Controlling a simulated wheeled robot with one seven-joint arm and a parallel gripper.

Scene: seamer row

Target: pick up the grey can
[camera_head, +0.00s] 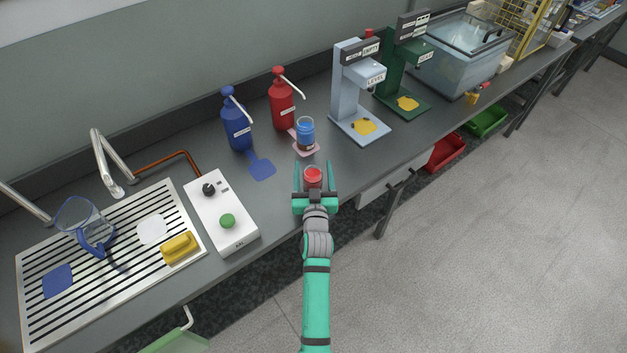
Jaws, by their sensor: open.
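My gripper (313,166) is open at the front edge of the grey counter, with its fingers pointing away from me. A small round container with a red top or red contents (313,175) shows between the two fingers; its side is mostly hidden, and I cannot tell whether the fingers touch it. I see no can that is plainly grey, and I cannot tell whether this container is the can. A clear cup with blue contents (306,132) stands just beyond the fingers on a pink patch (310,151).
A blue pump bottle (237,124) and a red pump bottle (282,104) stand behind. A light blue stand (346,97) and a green stand (387,80) are to the right. A white control box (222,212) and a slotted drain board (60,318) with a jug (82,222) are left.

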